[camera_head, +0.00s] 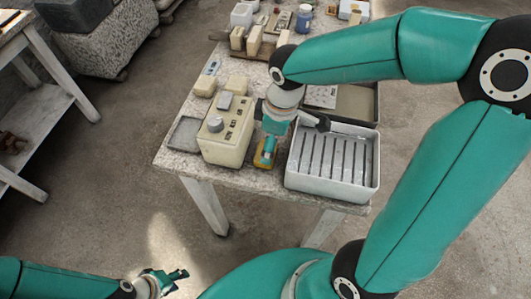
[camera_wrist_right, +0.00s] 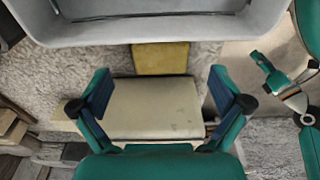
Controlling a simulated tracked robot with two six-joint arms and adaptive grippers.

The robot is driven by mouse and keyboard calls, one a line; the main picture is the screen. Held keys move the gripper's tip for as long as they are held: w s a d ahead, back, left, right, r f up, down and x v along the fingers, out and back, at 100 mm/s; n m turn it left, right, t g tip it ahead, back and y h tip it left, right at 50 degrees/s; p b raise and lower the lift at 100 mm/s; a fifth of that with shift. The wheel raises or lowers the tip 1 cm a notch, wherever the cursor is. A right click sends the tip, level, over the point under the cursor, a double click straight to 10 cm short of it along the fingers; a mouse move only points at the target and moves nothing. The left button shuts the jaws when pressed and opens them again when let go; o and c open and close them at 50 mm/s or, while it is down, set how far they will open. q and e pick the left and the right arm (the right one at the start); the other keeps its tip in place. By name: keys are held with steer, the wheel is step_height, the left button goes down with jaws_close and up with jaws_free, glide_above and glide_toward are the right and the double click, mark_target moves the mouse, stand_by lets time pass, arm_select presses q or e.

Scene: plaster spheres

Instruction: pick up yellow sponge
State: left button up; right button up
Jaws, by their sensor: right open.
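The yellow sponge (camera_head: 259,161) lies on the stone-topped table between the cream box with a knob (camera_head: 226,143) and the grey ribbed tray (camera_head: 331,163). My right gripper (camera_head: 270,145) is above it and hides part of it. In the right wrist view, the sponge (camera_wrist_right: 160,58) shows beyond the open, empty fingers (camera_wrist_right: 161,80), beside the tray's wall. A cream surface (camera_wrist_right: 155,108) appears between the fingers, below the sponge. My left gripper (camera_head: 168,281) is open and empty, low at the front left, away from the table.
A small grey dish (camera_head: 184,133) sits left of the cream box. Cream blocks (camera_head: 237,84) and a dark-edged tray (camera_head: 357,103) stand behind. More blocks and a blue jar (camera_head: 304,18) are at the far end.

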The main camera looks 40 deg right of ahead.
steer(key=shift+w+a+f, duration=0.15)
steer(key=shift+w+f, duration=0.05)
steer(key=shift+f, duration=0.65)
steer(key=shift+w+a+f, duration=0.15)
steer(key=shift+f, duration=0.75)
steer(key=shift+w+a+f, duration=0.15)
steer(key=shift+w+f, duration=0.05)
steer(key=shift+f, duration=0.65)
steer(key=shift+c, duration=0.2)
steer(key=c, duration=0.8)
